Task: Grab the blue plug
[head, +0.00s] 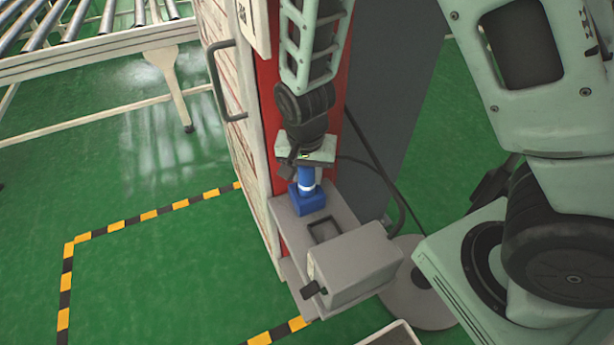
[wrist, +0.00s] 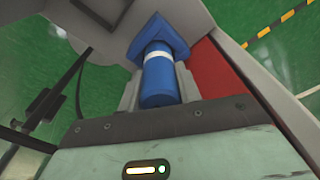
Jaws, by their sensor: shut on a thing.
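The blue plug (head: 307,193) has a square blue base and a round blue body with a white band. It stands upright on the grey ledge (head: 343,215) on the side of the red and white cabinet. My gripper (head: 304,172) is above it, pointing down, shut on the plug's upper body. In the wrist view the plug (wrist: 158,72) extends away from my gripper (wrist: 157,100), its body between the fingers. The fingertips are partly hidden. The plug's base appears to touch the ledge; I cannot tell whether it is lifted slightly.
A grey box with a black knob (head: 354,262) sits on the ledge beside a square recess (head: 325,229). A black cable (head: 385,180) curves behind the plug. The cabinet (head: 232,100) with its handle stands to the left. Open green floor lies left, with yellow-black tape (head: 150,214).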

